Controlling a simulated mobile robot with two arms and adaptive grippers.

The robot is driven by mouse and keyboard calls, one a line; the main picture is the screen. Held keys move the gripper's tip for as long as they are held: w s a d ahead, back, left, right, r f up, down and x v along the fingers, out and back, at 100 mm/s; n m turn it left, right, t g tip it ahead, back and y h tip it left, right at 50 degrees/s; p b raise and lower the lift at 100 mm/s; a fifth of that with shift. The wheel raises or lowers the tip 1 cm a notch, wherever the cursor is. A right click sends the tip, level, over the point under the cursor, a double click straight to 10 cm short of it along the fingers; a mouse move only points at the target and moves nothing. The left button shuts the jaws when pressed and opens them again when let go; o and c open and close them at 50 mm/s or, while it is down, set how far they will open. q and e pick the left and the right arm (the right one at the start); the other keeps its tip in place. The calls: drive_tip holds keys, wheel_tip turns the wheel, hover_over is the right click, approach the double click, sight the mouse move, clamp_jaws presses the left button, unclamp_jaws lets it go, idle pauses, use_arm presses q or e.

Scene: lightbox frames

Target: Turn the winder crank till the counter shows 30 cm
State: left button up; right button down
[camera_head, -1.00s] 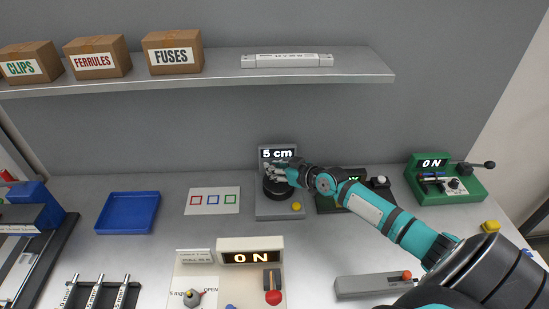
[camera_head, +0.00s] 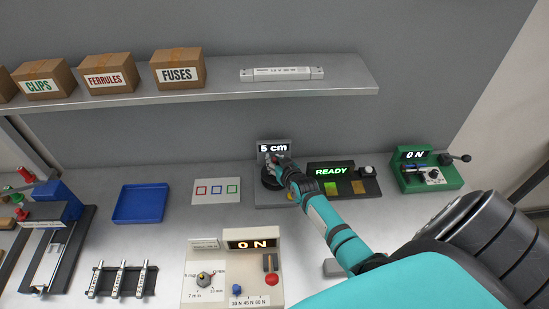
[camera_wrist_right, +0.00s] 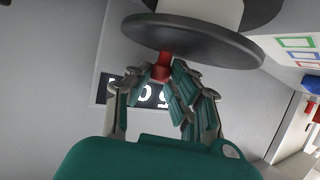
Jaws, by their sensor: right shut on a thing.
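The winder (camera_head: 262,198) is a grey unit at the back of the bench with a black round wheel (camera_head: 268,181). Its counter (camera_head: 274,148) reads 5 cm. My right gripper (camera_head: 274,160) is at the wheel, just below the counter, and hides part of it. In the right wrist view the black wheel (camera_wrist_right: 190,38) fills the top, and a red crank knob (camera_wrist_right: 162,68) sticks out from it. My right gripper (camera_wrist_right: 158,73) is shut on this knob; the counter behind is partly hidden by the fingers. My left gripper is out of view.
A READY unit (camera_head: 367,187) stands right of the winder, with a green ON unit (camera_head: 437,178) farther right. A white ON panel (camera_head: 231,282) stands in front. A marked card (camera_head: 216,198) and blue tray (camera_head: 139,204) lie left. A shelf (camera_head: 220,96) overhangs the back.

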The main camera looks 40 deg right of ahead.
idle(0.3)
drive_tip(key=c, duration=1.5)
unclamp_jaws()
drive_tip(key=v, duration=1.2)
drive_tip(key=shift+a, duration=0.1)
